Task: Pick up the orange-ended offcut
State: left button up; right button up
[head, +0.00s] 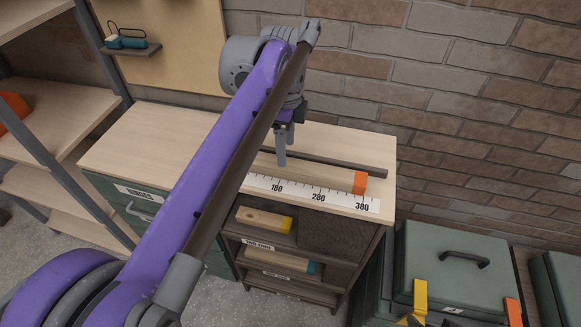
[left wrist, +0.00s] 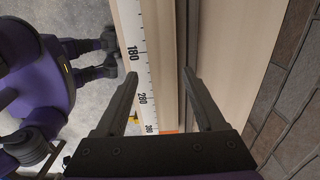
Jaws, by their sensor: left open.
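The orange-ended offcut (head: 318,174) is a pale wooden bar lying on the bench top, between a printed ruler strip (head: 290,192) and a dark rail. Its orange end (head: 360,182) points right; my arm hides its left part. In the left wrist view its wood (left wrist: 168,60) runs between my fingers, with a bit of orange near the gripper base. My left gripper (head: 285,145) is open and points down over the offcut's left part. In the left wrist view the fingers (left wrist: 160,73) straddle the bar with nothing gripped. My right gripper is not seen.
The dark rail (head: 345,165) lies along the bench behind the offcut. Below, cubbies hold a yellow-ended offcut (head: 264,220) and a blue-ended one (head: 285,262). A brick wall (head: 460,120) stands behind. A green case (head: 455,260) sits lower right. The bench's left part is clear.

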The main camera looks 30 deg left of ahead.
aim_at(287, 168)
pick_arm(q)
jog(key=f, duration=0.7)
jog(key=shift+w+a, duration=0.1)
jog(key=shift+w, duration=0.1)
grip_shut()
